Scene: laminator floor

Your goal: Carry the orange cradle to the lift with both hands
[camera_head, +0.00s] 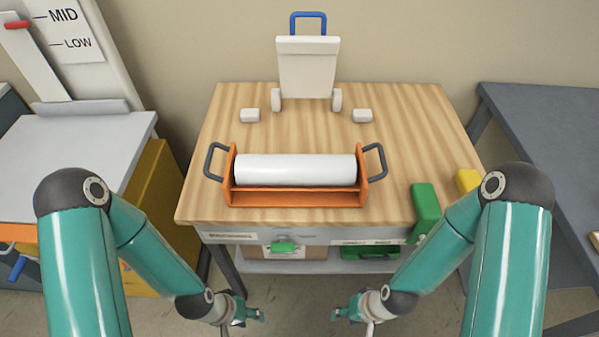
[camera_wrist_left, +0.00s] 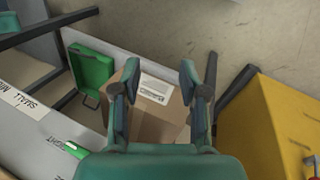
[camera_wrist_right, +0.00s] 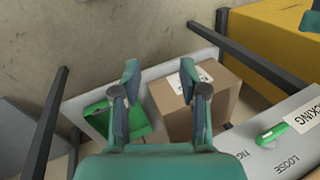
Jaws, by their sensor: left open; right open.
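The orange cradle (camera_head: 300,198) sits on the wooden table, with a dark handle on its left end (camera_head: 214,161) and another on its right end (camera_head: 376,161). A white roll (camera_head: 295,170) lies in it. The lift at the left has a grey platform (camera_head: 70,150) and a post marked MID and LOW. My left gripper (camera_head: 262,315) is open and empty, low in front of the table; its fingers show in the left wrist view (camera_wrist_left: 160,78). My right gripper (camera_head: 336,314) is also open and empty there; its fingers show in the right wrist view (camera_wrist_right: 162,80). Neither touches the cradle.
A white stand with a blue handle (camera_head: 308,65) is at the table's back, with small white blocks beside it. A green block (camera_head: 425,201) stands at the table's right front. A cardboard box (camera_wrist_left: 155,118) and green case (camera_wrist_left: 90,72) are below the tabletop.

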